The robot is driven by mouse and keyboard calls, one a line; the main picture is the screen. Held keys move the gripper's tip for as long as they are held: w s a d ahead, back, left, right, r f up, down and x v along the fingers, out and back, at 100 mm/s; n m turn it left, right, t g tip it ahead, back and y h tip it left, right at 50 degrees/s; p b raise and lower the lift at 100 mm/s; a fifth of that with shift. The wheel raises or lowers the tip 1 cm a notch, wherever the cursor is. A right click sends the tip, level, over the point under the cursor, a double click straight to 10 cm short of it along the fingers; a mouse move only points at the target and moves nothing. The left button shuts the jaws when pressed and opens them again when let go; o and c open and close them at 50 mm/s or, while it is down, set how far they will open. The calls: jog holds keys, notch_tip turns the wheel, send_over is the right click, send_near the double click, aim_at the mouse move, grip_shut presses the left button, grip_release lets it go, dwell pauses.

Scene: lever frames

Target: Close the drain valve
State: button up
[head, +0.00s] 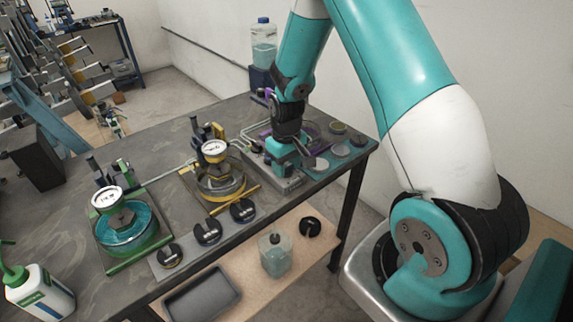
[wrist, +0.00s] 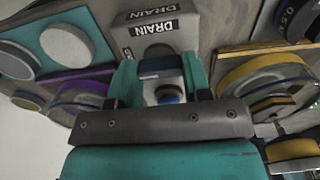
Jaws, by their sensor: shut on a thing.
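My gripper (head: 289,152) reaches down at the far right end of the bench, over a grey block. In the wrist view my gripper's two teal fingers (wrist: 160,78) are shut on the drain valve's handle (wrist: 162,66), a dark and pale piece with a blue round part below it. The handle sits right in front of a grey block with DRAIN labels (wrist: 150,26). In the head view my gripper hides most of the valve. I cannot tell how far the handle is turned.
A yellow-framed gauge unit (head: 215,173) and a green-framed one (head: 122,225) stand left along the bench. Black round weights (head: 207,232) lie at the front edge. Pale discs (head: 341,150) lie on a teal plate to the right. A water bottle (head: 263,42) stands behind.

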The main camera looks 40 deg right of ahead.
dwell(0.4)
jog(key=o, duration=0.9)
notch_tip(320, 180, up, 18)
jog(key=shift+f+b, duration=0.25)
jog(key=shift+b, duration=0.9)
jog(key=s+a+r+n+y, duration=0.1)
jog(key=s+a+n, duration=0.1)
jog(key=s+a, duration=0.5)
jog(key=s+a+r+n+y, duration=0.1)
jog(key=s+a+r+n, duration=0.1)
jog(key=s+a, duration=0.5)
jog(key=s+a+r+n+y, duration=0.1)
jog(key=s+a+n+y, duration=0.1)
jog(key=s+a, duration=0.6)
jog(key=shift+s+a+r+n, duration=0.1)
jog(key=shift+a+r+n, duration=0.1)
jog(key=shift+r+n, duration=0.15)
